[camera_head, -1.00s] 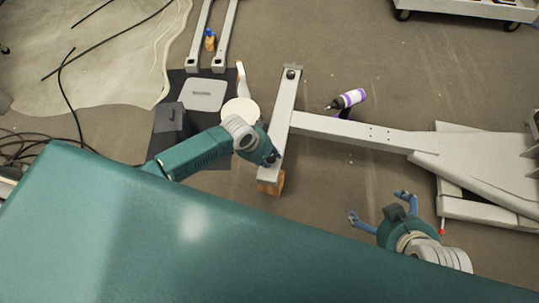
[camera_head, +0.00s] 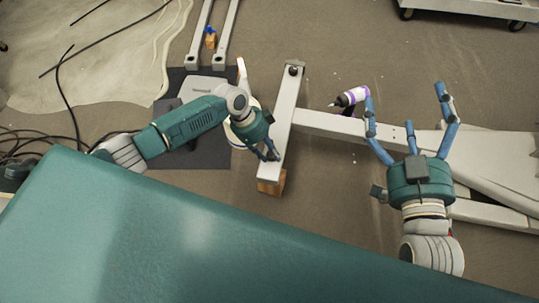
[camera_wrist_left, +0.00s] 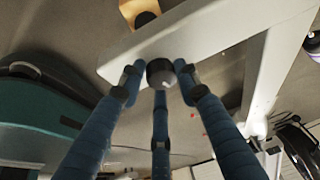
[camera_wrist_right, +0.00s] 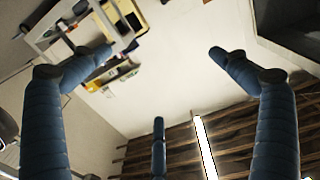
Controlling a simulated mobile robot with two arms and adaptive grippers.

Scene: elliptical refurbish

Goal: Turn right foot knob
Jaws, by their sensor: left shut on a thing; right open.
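A dark round foot knob (camera_wrist_left: 160,73) sits at the near end of a white frame crossbar (camera_head: 283,118). In the left wrist view the three blue fingers of my left gripper (camera_wrist_left: 160,78) are closed around this knob. In the head view my left gripper (camera_head: 270,154) is at the same crossbar end and hides the knob. A second dark knob (camera_head: 293,70) is on the crossbar's far end, apart from both grippers. My right gripper (camera_head: 404,100) is raised with its fingers spread, open and empty, over the frame's long beam.
A wooden block (camera_head: 271,185) is under the crossbar's near end. A purple-and-white bottle (camera_head: 350,97) lies by the beam. A dark mat (camera_head: 205,151) is on the floor at left. The large teal surface (camera_head: 180,230) fills the front. A white cart (camera_head: 465,10) stands at the back right.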

